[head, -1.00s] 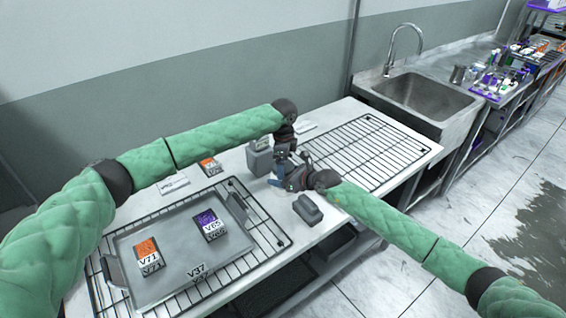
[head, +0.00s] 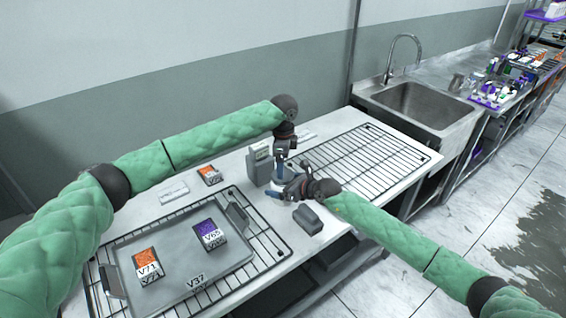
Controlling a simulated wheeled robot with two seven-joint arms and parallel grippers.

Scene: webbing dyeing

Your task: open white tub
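A small white patch, possibly the white tub (head: 279,184), shows between my two grippers on the white table. Most of it is hidden behind the grippers, so I cannot tell whether its lid is on. My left gripper (head: 281,166) points down from above, over the white patch. My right gripper (head: 276,193) reaches in from the right, low and close to the table, beside the same spot. The fingers of both are too small and overlapped to tell whether they are open or shut.
A grey container (head: 257,171) stands just left of the grippers, and a grey block (head: 307,218) lies in front. A tray (head: 190,284) holding orange and purple labelled boxes sits on the left rack. The right rack (head: 372,157) is empty. A sink (head: 425,103) lies beyond.

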